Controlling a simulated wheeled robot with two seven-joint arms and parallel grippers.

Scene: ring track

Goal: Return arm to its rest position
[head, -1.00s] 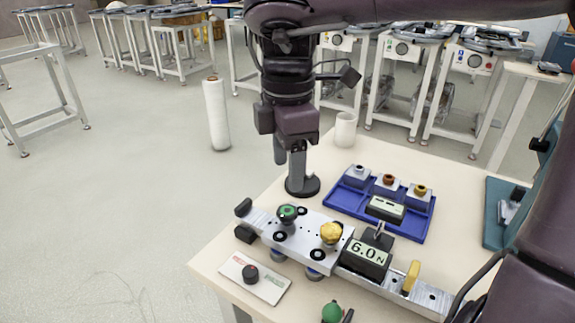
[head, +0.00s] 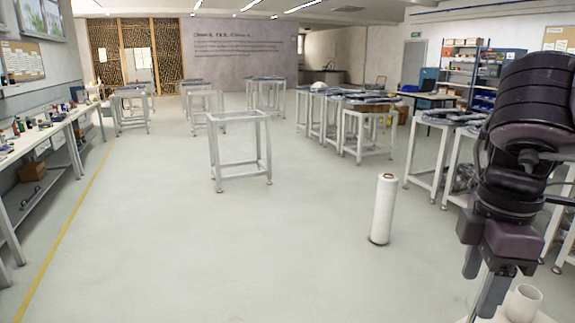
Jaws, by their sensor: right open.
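My right gripper (head: 484,284) hangs at the lower right, fingers pointing down. It is open, and no object shows between its fingers. My dark right arm comes in from the right edge above it. A small corner of the pale worktable (head: 487,319) shows under the gripper. A white cup (head: 523,304) stands on it, just right of the fingers. The ring track is outside the view. My left gripper is not in view.
A white roll (head: 383,210) stands upright on the floor left of the arm. An empty metal frame table (head: 239,150) stands mid-floor. More frame tables line the right side, and a long workbench (head: 40,140) runs along the left wall.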

